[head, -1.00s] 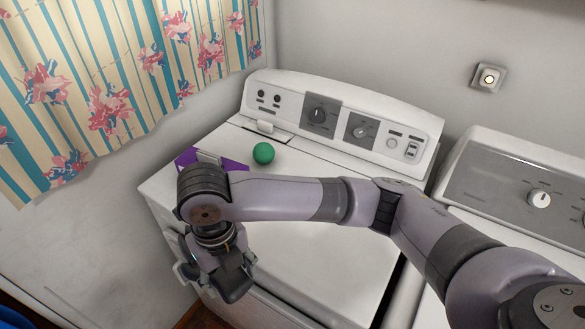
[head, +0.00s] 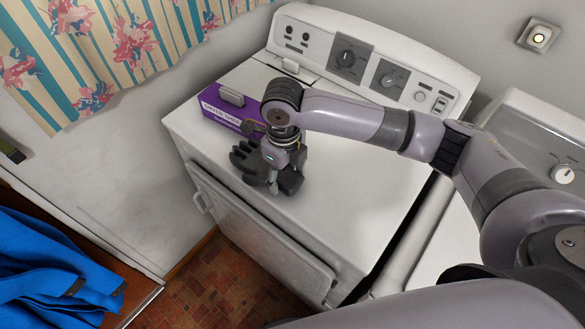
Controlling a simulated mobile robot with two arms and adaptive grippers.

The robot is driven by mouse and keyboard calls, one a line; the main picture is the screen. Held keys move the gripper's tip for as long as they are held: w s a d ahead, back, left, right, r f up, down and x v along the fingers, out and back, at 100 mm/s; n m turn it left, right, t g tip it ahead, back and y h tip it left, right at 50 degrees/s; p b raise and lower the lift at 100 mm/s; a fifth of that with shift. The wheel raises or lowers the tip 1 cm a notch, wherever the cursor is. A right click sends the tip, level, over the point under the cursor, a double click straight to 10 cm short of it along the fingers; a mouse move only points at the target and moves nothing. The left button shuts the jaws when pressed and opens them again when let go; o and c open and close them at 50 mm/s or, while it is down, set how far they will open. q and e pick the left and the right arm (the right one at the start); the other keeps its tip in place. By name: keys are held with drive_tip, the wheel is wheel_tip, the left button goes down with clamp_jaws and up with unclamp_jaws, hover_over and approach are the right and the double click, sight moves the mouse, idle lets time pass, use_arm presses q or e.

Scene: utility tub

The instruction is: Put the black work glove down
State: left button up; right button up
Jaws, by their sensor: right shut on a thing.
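The black work glove (head: 243,158) is at the top of the white washer (head: 370,195), near its front left edge. Its fingers point left. My right gripper (head: 274,184) comes down over the glove and is shut on it. The gripper and wrist hide part of the glove. The glove looks low over the washer top; I cannot tell if it fully rests on it. My left gripper is not in view.
A purple box (head: 228,112) with a grey object (head: 232,97) on it stands just behind the glove. The washer top right of the gripper is clear. A second machine (head: 560,150) stands at right. Blue cloth (head: 50,265) lies at lower left.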

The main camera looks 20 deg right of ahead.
sight(292, 168)
drive_tip(key=shift+w+d+f+p, duration=0.2)
drive_tip(key=shift+w+d+f, duration=0.15)
drive_tip(key=shift+d+f, duration=0.25)
drive_tip(key=shift+w+d+f+p, duration=0.15)
drive_tip(key=shift+w+d+f, duration=0.2)
drive_tip(key=shift+d+f, duration=0.15)
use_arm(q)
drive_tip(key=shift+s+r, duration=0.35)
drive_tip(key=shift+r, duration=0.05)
use_arm(e)
drive_tip(key=o, duration=1.2)
use_arm(q)
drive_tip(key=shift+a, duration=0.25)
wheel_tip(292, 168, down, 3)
drive_tip(key=b, duration=0.2)
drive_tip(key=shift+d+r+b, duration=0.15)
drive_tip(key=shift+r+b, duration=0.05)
drive_tip(key=shift+b, duration=0.1)
use_arm(e)
wheel_tip(292, 168, up, 12)
drive_tip(key=shift+r, duration=0.1)
